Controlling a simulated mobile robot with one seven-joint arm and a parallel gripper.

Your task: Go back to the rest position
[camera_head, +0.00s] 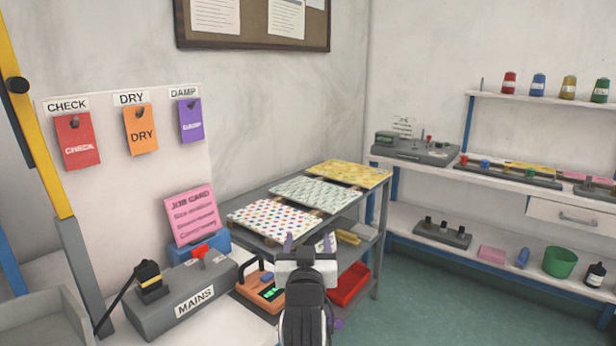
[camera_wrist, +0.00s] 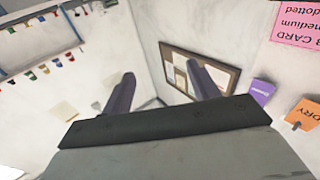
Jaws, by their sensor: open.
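My gripper (camera_head: 305,243) shows at the bottom centre of the head view, pointing away from me, in front of the grey rack of patterned sheets. Its two purple-grey fingers stand apart with nothing between them. In the wrist view my gripper (camera_wrist: 160,92) is also open and empty, its fingers spread against the wall. The wrist view shows the room upside down, with the cork board (camera_wrist: 200,72) behind the fingers. My gripper appears clear of everything, though its exact distance from the rack cannot be told.
The rack with a dotted sheet (camera_head: 272,219) stands just beyond my gripper. An orange-brown meter (camera_head: 262,292) and the grey MAINS box (camera_head: 180,298) are to its left. A red bin (camera_head: 349,285) sits low to its right. Green floor (camera_head: 450,300) lies open at right.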

